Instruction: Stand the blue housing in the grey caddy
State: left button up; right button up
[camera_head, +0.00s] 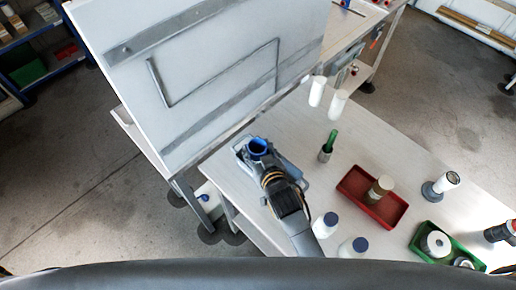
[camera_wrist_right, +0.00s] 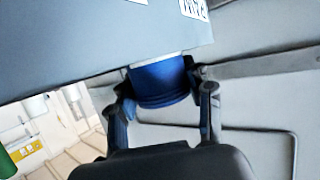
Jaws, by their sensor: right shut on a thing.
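The blue housing (camera_head: 257,146) is a short round blue piece with an open dark top in the head view. My right gripper (camera_head: 262,158) is shut on it, with a finger on either side of it in the wrist view (camera_wrist_right: 160,105). In the wrist view the caddy's grey labelled wall (camera_wrist_right: 90,40) overlaps the housing's far end (camera_wrist_right: 160,82). I cannot tell whether the housing rests on the caddy's floor. My left gripper is out of view.
A red tray (camera_head: 352,188) holding a jar stands right of my arm. White bottles with blue caps (camera_head: 326,225), a green-topped bottle (camera_head: 328,146) and a green bin (camera_head: 416,247) share the table. A large grey panel (camera_head: 200,70) rises just behind the caddy.

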jog(key=shift+s+a+f, duration=0.1)
jog(key=shift+f, duration=0.05)
jog(key=o, duration=1.2)
jog(key=shift+o, duration=0.2)
jog(key=shift+s, duration=0.1)
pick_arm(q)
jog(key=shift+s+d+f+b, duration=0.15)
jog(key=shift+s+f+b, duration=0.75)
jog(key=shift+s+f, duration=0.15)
pick_arm(e)
jog(key=v, duration=1.1)
jog(key=shift+s+r, duration=0.25)
jog(key=shift+r, duration=0.15)
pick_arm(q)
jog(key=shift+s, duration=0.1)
